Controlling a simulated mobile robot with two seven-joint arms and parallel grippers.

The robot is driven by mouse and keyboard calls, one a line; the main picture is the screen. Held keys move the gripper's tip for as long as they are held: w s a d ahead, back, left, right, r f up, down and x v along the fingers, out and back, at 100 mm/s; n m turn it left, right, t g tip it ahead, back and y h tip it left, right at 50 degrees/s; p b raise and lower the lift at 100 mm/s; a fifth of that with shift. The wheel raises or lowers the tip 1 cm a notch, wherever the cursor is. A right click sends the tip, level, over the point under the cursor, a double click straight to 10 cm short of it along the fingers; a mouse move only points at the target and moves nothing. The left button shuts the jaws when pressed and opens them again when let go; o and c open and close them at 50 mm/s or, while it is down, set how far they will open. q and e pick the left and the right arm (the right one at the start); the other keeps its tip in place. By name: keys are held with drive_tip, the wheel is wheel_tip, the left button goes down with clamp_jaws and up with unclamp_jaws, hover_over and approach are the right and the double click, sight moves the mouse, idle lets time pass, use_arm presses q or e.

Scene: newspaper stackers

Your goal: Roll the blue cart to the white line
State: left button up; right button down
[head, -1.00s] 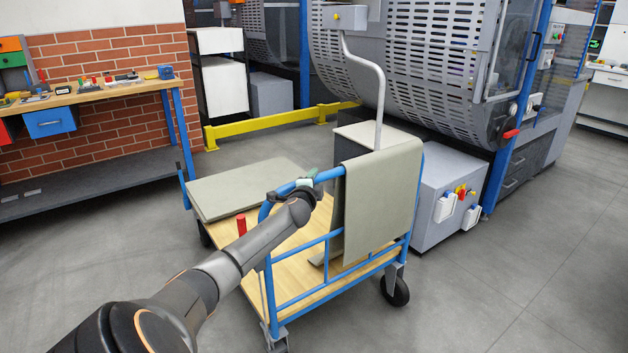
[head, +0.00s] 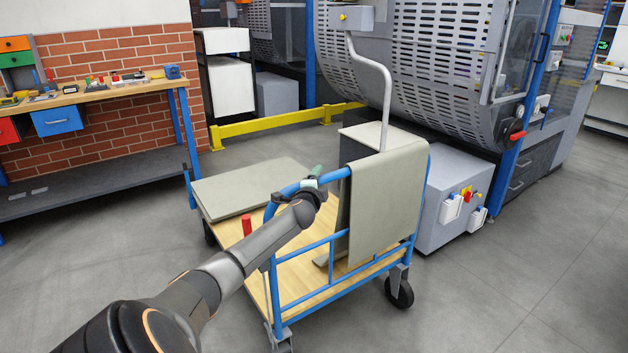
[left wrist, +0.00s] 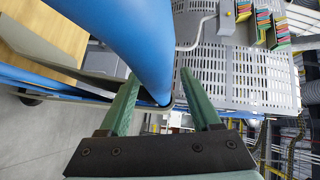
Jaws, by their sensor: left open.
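The blue cart (head: 330,271) has a blue tube frame, a wooden deck and dark wheels, and stands in the middle of the head view. My left gripper (head: 314,178) is at its top handle rail, left of the draped grey-green sheet. In the left wrist view, the green fingers of the left gripper (left wrist: 157,82) are apart. The thick blue rail (left wrist: 128,40) runs between or just in front of them; I cannot tell whether they touch. My right gripper is out of view. I see no white line in either view.
A grey-green sheet (head: 385,200) hangs over the rail, and a flat panel (head: 250,187) lies at the cart's far end. A grey cabinet (head: 452,197) and large machine stand close behind. A workbench (head: 90,93) is at left. Floor (head: 480,290) at front right is clear.

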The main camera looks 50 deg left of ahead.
use_arm(q)
drive_tip(key=p+v, duration=0.2)
drive_tip(key=v, duration=1)
drive_tip(key=shift+a, duration=0.1)
